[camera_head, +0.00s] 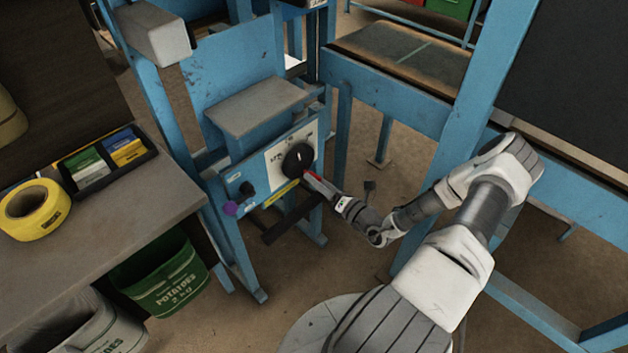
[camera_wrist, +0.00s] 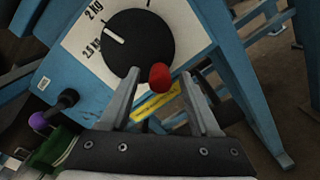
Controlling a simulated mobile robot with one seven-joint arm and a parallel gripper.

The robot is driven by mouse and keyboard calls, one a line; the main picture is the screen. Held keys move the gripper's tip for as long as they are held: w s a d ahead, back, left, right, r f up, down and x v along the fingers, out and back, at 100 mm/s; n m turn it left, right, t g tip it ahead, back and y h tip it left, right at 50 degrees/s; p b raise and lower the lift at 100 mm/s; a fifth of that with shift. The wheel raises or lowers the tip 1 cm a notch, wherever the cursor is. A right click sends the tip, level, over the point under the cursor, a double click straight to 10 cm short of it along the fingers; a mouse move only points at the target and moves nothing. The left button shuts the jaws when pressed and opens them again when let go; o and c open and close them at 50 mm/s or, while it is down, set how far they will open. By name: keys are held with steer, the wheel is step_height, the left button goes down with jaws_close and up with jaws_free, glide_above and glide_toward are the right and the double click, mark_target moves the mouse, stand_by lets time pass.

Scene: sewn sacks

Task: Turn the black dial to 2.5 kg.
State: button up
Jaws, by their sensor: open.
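The black dial (camera_head: 297,159) sits on a white plate on the front of the blue machine. In the wrist view the dial (camera_wrist: 140,42) shows a white pointer mark on its left side, directed between the printed "2 kg" and "2.5 kg" labels (camera_wrist: 91,48). I cannot tell its exact reading. My gripper (camera_head: 314,182) is at the dial's lower right in the head view. In the wrist view my gripper (camera_wrist: 163,78) is open, its fingertips at the dial's lower edge. A red rounded piece (camera_wrist: 160,77) shows between the fingers; whether they touch it is unclear.
A purple-tipped knob (camera_head: 231,208) and a small black knob (camera_head: 247,188) are left of the dial. A yellow strip (camera_head: 281,194) and a dark bar (camera_head: 292,219) lie below it. A blue post (camera_head: 452,130) stands right, near my arm. A table with yellow tape (camera_head: 35,208) is left.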

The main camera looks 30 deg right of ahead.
steer(key=shift+x, duration=0.95)
steer(key=shift+c, duration=0.2)
jaws_close()
